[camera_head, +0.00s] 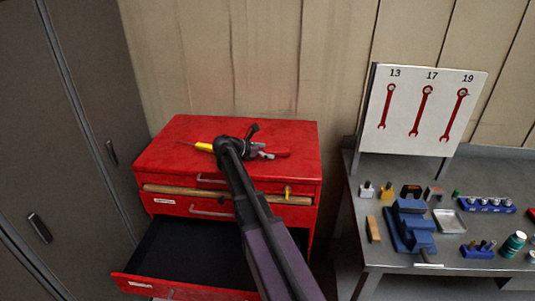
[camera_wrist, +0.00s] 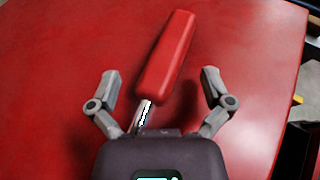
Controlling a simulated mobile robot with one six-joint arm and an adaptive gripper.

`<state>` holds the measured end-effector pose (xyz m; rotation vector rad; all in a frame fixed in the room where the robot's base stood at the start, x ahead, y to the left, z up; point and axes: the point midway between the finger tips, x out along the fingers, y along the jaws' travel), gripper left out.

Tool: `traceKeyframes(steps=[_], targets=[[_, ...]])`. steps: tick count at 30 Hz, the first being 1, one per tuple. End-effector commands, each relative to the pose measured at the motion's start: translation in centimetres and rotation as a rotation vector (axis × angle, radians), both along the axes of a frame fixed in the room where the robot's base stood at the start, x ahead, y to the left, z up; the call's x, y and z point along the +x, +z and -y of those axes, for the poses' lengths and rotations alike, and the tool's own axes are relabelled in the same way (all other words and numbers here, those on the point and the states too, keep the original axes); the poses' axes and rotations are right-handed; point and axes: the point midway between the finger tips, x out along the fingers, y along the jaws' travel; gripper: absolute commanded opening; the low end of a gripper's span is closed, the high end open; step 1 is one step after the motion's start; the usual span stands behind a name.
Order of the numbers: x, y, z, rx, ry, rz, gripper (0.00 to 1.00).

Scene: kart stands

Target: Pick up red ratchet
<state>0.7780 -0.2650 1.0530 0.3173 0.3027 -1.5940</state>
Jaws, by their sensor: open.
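The red ratchet (camera_head: 280,152) lies on the red top of the tool cabinet (camera_head: 180,127), partly hidden behind my gripper in the head view. In the wrist view its red handle (camera_wrist: 170,52) points up and slightly right, and its metal shaft runs down toward the gripper's palm. My gripper (camera_wrist: 161,78) is open, with one finger on each side of the ratchet's lower handle and shaft. Gaps show between both fingers and the handle. In the head view my gripper (camera_head: 261,152) is low over the cabinet top. The ratchet head is hidden by the gripper body.
A yellow-handled screwdriver (camera_head: 203,146) lies left of my gripper on the cabinet top. A lower drawer (camera_head: 170,289) stands open. At right, a grey workbench (camera_head: 385,261) holds a blue vise (camera_head: 411,222), small parts and a wrench board (camera_head: 410,135).

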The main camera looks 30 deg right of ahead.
Motion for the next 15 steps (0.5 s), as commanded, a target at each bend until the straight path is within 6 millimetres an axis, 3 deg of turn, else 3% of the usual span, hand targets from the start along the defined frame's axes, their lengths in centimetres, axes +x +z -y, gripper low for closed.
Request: traceKeyframes(steps=[2, 3, 12, 13, 15], targets=[[0.0, 0.0, 0.0, 0.0, 0.0, 0.0, 1.0], [-0.01, 0.0, 0.0, 0.0, 0.0, 0.0, 0.94], [-0.01, -0.01, 0.0, 0.0, -0.001, 0.0, 0.05], [-0.02, -0.01, 0.0, 0.0, -0.001, 0.0, 0.0], [-0.02, 0.01, 0.01, 0.0, -0.001, 0.0, 0.0]])
